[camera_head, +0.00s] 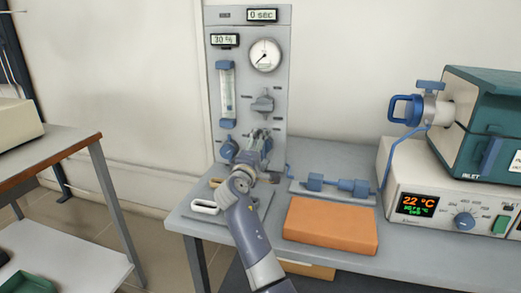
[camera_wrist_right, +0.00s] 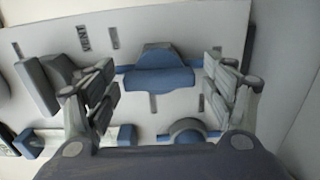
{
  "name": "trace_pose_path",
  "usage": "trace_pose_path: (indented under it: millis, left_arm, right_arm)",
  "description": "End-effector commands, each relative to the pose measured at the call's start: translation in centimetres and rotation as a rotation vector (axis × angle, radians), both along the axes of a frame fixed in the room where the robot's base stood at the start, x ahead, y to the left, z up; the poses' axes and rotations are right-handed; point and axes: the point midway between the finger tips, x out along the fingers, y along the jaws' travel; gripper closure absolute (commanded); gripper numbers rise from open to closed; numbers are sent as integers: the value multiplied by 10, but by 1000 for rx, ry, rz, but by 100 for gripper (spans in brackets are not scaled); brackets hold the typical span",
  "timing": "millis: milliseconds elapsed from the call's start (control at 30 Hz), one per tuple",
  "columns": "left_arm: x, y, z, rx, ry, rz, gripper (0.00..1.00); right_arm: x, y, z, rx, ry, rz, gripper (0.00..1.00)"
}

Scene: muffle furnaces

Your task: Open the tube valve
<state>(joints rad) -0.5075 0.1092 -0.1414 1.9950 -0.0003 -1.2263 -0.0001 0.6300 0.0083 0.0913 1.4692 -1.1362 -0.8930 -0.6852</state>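A grey upright control panel (camera_head: 240,75) stands at the back of the bench with several knobs on it. My right gripper (camera_head: 262,138) is at its lower right part, fingers toward the panel. In the right wrist view, the right gripper (camera_wrist_right: 160,85) is open, with a finger on each side of a blue valve knob (camera_wrist_right: 160,72) and gaps between. I cannot tell from the labels which knob is the tube valve. Another blue knob (camera_head: 228,149) is left of the gripper, and a grey knob (camera_head: 263,103) is above it. My left gripper is not in view.
An orange block (camera_head: 331,226) lies on the bench right of my arm. Behind it is a blue fitting on a grey plate (camera_head: 335,187). A white-handled tool (camera_head: 204,207) lies left.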

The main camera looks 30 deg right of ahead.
Motion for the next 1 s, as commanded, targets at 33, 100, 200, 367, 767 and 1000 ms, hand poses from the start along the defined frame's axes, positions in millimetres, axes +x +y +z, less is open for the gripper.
trace_pose_path:
  millis: [33,100,200,367,767,1000]
  left_arm:
    - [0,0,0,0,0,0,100]
    - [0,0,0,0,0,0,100]
    - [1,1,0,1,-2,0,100]
    - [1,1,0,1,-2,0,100]
    - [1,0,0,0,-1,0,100]
    - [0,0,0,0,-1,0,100]
  right_arm:
    - [0,0,0,-1,0,0,23]
    - [0,0,0,-1,0,0,23]
    - [0,1,0,-2,1,0,23]
    - [-8,10,0,-2,1,2,23]
    - [-59,70,-1,2,1,2,23]
    - [-76,89,-1,-1,2,0,23]
